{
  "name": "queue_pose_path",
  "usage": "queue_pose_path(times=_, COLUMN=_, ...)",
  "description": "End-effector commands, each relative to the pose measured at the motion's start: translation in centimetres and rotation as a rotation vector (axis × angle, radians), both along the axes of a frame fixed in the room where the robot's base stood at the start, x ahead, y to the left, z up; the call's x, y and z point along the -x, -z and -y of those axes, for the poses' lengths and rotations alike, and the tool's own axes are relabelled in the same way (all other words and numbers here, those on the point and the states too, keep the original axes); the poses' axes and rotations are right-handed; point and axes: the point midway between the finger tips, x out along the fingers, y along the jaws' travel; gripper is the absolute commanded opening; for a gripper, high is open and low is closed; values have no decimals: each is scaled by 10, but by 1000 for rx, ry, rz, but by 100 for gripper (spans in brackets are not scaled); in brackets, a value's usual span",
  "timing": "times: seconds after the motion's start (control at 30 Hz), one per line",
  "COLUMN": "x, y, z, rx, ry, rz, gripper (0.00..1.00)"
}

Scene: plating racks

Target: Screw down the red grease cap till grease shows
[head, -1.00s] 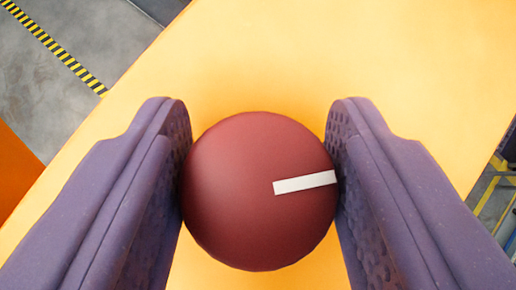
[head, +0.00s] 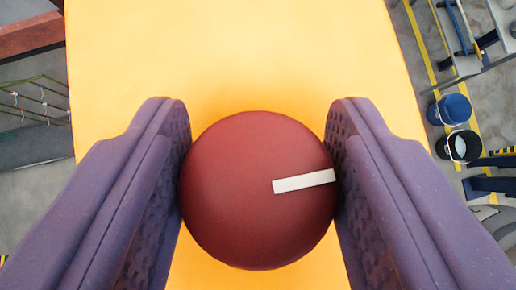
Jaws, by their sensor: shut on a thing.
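The red grease cap (head: 245,215) is a round dark-red disc in the lower middle of the head view. A white stripe on it runs from near its middle to its right edge. My gripper (head: 259,185) has purple pads on both sides of the cap and is shut on it. The cap sits in front of a yellow-orange surface (head: 240,50). Whatever lies under the cap is hidden, and no grease is visible around its rim.
A blue bucket (head: 454,109) and a dark bucket (head: 464,146) stand on the grey floor at right, near yellow floor lines. A bench (head: 465,65) is at upper right. A rack with hooks (head: 35,100) and a reddish beam (head: 30,35) are at left.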

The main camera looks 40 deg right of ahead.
Motion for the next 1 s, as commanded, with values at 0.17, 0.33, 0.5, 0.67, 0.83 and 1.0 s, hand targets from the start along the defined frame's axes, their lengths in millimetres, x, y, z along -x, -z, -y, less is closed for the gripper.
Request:
queue_pose_path(times=0.17, x=0, y=-2, z=0, rx=1, ry=87, rz=0, gripper=20)
queue_pose_path(times=0.33, x=0, y=-1, z=0, rx=0, ry=137, rz=0, gripper=20)
queue_pose_path(times=0.5, x=0, y=0, z=0, rx=-1, ry=158, rz=0, gripper=20)
queue_pose_path(times=0.67, x=0, y=0, z=0, rx=-2, ry=161, rz=0, gripper=20)
queue_pose_path(times=0.83, x=0, y=0, z=0, rx=-2, ry=161, rz=-1, gripper=20)
queue_pose_path(times=1.0, x=0, y=0, z=0, rx=-1, ry=161, rz=0, gripper=72)
